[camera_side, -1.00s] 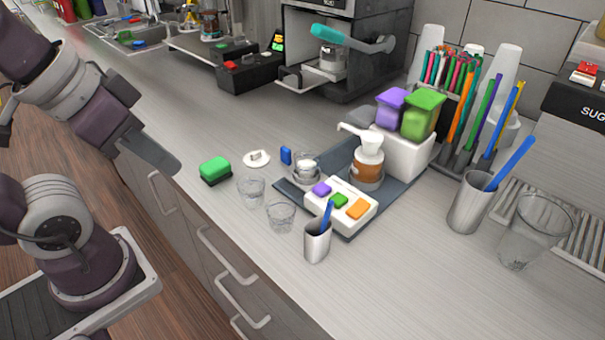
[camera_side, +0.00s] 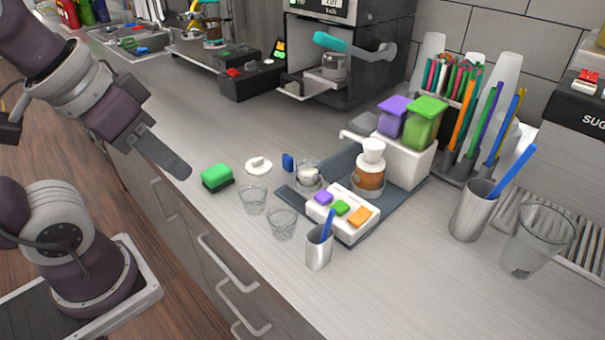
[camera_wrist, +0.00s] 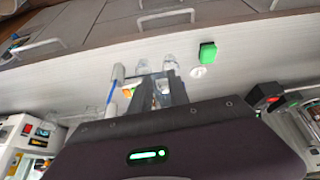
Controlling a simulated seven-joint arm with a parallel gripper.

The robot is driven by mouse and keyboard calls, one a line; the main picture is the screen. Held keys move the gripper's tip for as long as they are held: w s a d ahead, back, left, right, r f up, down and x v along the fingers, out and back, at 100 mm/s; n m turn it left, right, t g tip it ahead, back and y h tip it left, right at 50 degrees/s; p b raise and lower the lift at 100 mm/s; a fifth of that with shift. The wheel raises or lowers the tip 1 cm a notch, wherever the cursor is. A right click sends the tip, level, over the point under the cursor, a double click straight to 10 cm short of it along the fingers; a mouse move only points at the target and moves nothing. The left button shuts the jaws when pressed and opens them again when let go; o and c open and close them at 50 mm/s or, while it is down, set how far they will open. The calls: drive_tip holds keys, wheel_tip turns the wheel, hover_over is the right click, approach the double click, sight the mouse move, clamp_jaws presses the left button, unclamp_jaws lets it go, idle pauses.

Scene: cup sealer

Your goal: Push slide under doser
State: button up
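A small blue upright piece (camera_side: 288,162), perhaps the slide's handle, stands beside a low round holder with a glass cup (camera_side: 308,175) on the dark tray. The doser appears to be the white unit (camera_side: 405,157) with purple and green containers on top, at the tray's back right. I cannot clearly make out the slide's own track. My gripper (camera_side: 177,167) hangs over the counter's front edge, left of the green sponge and well apart from the tray. In the wrist view my gripper (camera_wrist: 157,90) has its two dark fingers apart, with nothing seen between their tips.
A pump bottle (camera_side: 370,176), a button panel (camera_side: 343,213) and a metal cup (camera_side: 319,250) are near. The counter behind the sponge is clear.

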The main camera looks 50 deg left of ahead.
drive_tip(key=shift+o, duration=0.7)
drive_tip(key=w+a+r+n+g, duration=0.1)
drive_tip(key=w+n, duration=0.3)
drive_tip(key=w, duration=0.3)
drive_tip(key=shift+w+r+n+g, duration=0.15)
drive_tip(key=shift+w+n+g, duration=0.15)
drive_tip(key=shift+n+g, duration=0.1)
drive_tip(key=n+g+y, duration=0.4)
drive_tip(key=n, duration=0.8)
hover_over(288, 156)
drive_tip(key=d, duration=0.3)
wheel_tip(288, 156, down, 11)
drive_tip(key=shift+n+y, duration=0.3)
drive_tip(key=x, duration=0.5)
drive_tip(key=shift+w+a+f, duration=0.1)
drive_tip(key=shift+a+f, duration=0.2)
drive_tip(key=shift+a, duration=0.05)
drive_tip(key=shift+a+f, duration=0.2)
drive_tip(key=shift+f, duration=0.3)
clamp_jaws()
